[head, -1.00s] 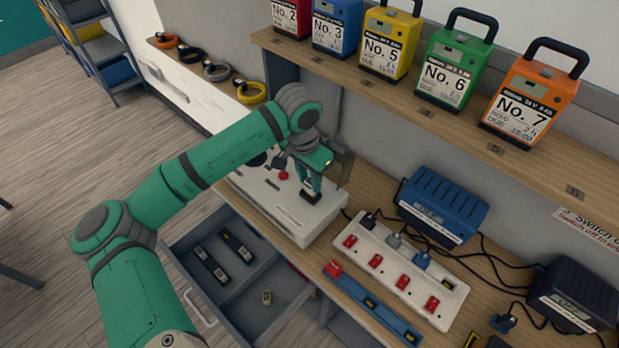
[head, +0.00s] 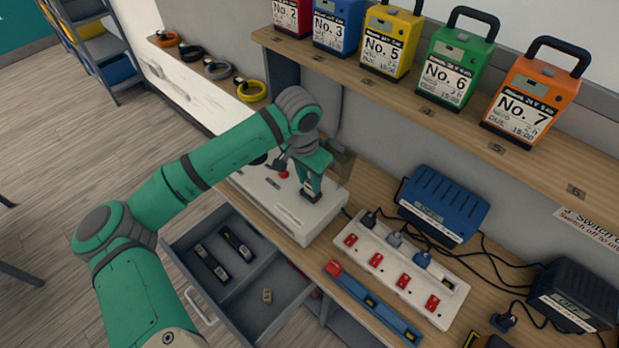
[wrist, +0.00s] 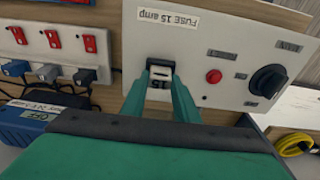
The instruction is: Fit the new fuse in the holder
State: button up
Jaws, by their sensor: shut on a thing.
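My gripper (head: 311,192) points down at the white box (head: 330,213) on the bench. In the wrist view its green fingers (wrist: 159,80) are shut on a small pale fuse (wrist: 158,69) marked 15. The fuse is at the dark fuse holder (head: 309,196) on the box, below the upside-down "FUSE 15 amp" label (wrist: 168,20). The fingers hide much of the holder, and I cannot tell how deep the fuse sits. A red button (wrist: 214,76) and a black rotary knob (wrist: 268,81) are beside it.
An open drawer (head: 236,318) below holds black parts (head: 236,244) and a small beige piece (head: 267,295). A white power strip (head: 452,310) with red switches and a blue charger (head: 443,205) stand to the right. Battery packs (head: 452,70) line the shelf above.

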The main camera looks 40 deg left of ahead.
jog(key=shift+d+f, duration=0.1)
jog(key=shift+f, duration=0.35)
jog(key=shift+f, duration=0.2)
jog(key=o, duration=1.1)
jog(key=shift+o, duration=0.2)
notch_tip(320, 180, up, 11)
jog(key=s, duration=0.1)
jog(key=shift+s+f, duration=0.15)
